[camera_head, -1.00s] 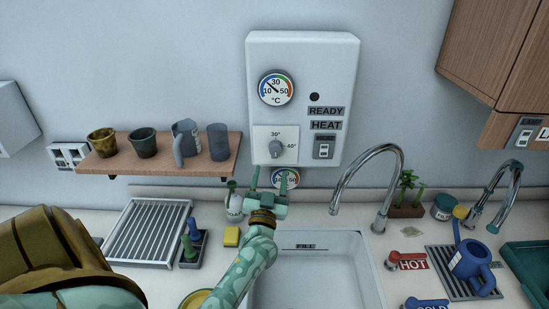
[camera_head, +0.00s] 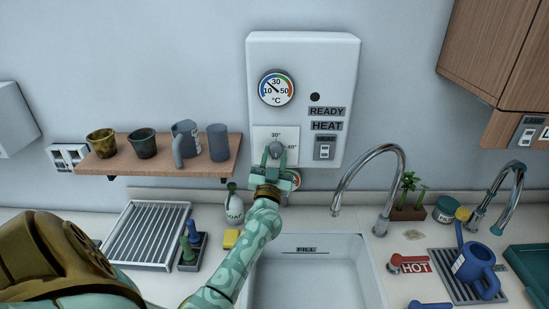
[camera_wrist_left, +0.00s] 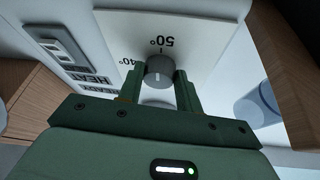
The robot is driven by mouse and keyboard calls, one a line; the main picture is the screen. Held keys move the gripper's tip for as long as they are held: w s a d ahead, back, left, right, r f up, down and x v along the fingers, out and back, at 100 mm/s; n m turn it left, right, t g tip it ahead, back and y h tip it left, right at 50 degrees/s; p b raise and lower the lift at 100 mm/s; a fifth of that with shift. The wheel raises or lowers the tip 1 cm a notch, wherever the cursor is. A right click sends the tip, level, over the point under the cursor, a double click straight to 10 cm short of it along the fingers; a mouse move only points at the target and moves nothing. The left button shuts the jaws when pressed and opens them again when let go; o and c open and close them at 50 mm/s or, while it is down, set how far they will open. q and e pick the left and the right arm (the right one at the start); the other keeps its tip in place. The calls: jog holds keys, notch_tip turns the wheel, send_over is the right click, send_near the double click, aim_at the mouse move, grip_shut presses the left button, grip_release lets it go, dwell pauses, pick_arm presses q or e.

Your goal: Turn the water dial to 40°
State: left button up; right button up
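The grey water dial (camera_head: 275,149) sits on a white plate (camera_head: 291,133) on the wall heater. The 30° label is above it and 40° to its right. In the left wrist view the dial (camera_wrist_left: 158,71) shows upside down, with 50° above and 40° to its left. A pale mark on the dial faces away from the 50° label, toward the 30° side. My left gripper (camera_head: 274,156) has one finger on each side of the dial, close against it, and looks shut on it. My right gripper is out of view.
The white heater box (camera_head: 347,75) carries a round gauge (camera_head: 276,88) and a switch (camera_head: 324,150). A shelf with cups (camera_head: 160,160) is to the left. A tap (camera_head: 372,160) arches right of the sink (camera_head: 308,275).

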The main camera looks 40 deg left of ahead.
pick_arm(q)
jog(key=shift+n+y, duration=0.4)
jog(key=shift+n, duration=0.2)
jog(key=n+y, duration=0.1)
jog(key=n, duration=0.1)
jog(key=n+g, duration=0.1)
jog(key=n, duration=0.1)
jog(key=n+g+y, duration=0.1)
jog(key=n, duration=0.1)
jog(key=shift+w+d+y, duration=0.2)
jog(key=shift+d+y, duration=0.05)
jog(key=shift+y, duration=0.05)
jog(key=n+g+y, duration=0.1)
jog(key=n, duration=0.2)
jog(key=n+g+y+p, duration=0.1)
jog(key=n+g, duration=0.1)
jog(key=n, duration=0.1)
jog(key=shift+w+d+r+n, duration=0.1)
jog(key=shift+w+d+n, duration=0.05)
jog(key=shift+n, duration=0.15)
jog(key=n+g+p, duration=0.1)
jog(key=n, duration=0.2)
jog(key=n+g+p, duration=0.1)
jog(key=n, duration=0.2)
jog(key=shift+w+d+r+g+y, duration=0.1)
jog(key=shift+d+r+g+y, duration=0.05)
jog(key=shift+g+y, duration=0.2)
jog(key=shift+w+r+n+g+p, duration=0.15)
jog(key=shift+n+g+p, duration=0.85)
jog(key=shift+n, duration=1.2)
